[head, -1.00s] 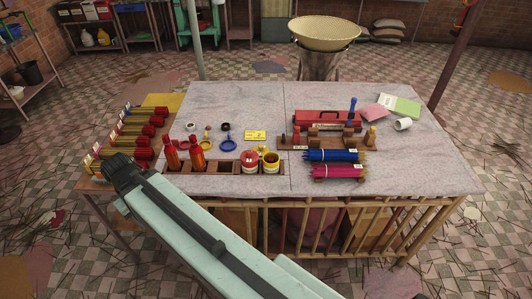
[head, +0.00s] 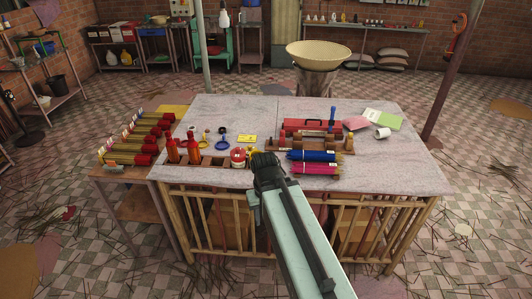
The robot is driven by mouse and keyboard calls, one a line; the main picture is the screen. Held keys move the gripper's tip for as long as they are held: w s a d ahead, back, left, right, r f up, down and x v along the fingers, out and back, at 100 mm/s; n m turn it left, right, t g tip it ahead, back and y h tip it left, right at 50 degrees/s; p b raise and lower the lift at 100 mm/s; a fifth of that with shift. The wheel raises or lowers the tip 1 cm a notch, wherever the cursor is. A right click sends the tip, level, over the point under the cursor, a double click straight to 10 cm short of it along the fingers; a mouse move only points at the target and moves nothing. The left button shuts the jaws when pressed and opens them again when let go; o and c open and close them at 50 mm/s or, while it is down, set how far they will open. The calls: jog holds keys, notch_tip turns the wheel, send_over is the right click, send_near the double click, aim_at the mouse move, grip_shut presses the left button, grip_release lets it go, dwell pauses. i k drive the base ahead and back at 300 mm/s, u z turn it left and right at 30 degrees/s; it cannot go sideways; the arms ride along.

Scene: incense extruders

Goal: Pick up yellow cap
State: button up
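I cannot tell for certain which item is the yellow cap. A small yellowish piece (head: 205,138) lies among small rings and caps on the left half of the table. Earlier, a round yellow container with a dark red middle stood in the front rack; it is now mostly or fully hidden behind my gripper (head: 264,160). My gripper is over the table's front edge, just right of the red-and-white round container (head: 238,158). Its fingers are too dark and small to tell open from shut, and I see nothing held.
Orange-red bottles (head: 193,148) stand at the left of the front rack. A yellow card (head: 246,139) lies behind it. Blue (head: 311,155) and pink (head: 315,168) stick bundles lie right of my gripper. The table's right front (head: 390,170) is clear.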

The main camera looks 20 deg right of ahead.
aim_at(248, 149)
jog(key=z, duration=0.05)
jog(key=i, duration=1.6)
jog(key=z, duration=0.1)
jog(key=k, duration=1.75)
jog(key=u, duration=0.5)
jog(key=i, duration=1.5)
jog(key=u, duration=0.65)
jog(key=k, duration=0.65)
jog(key=u, duration=0.1)
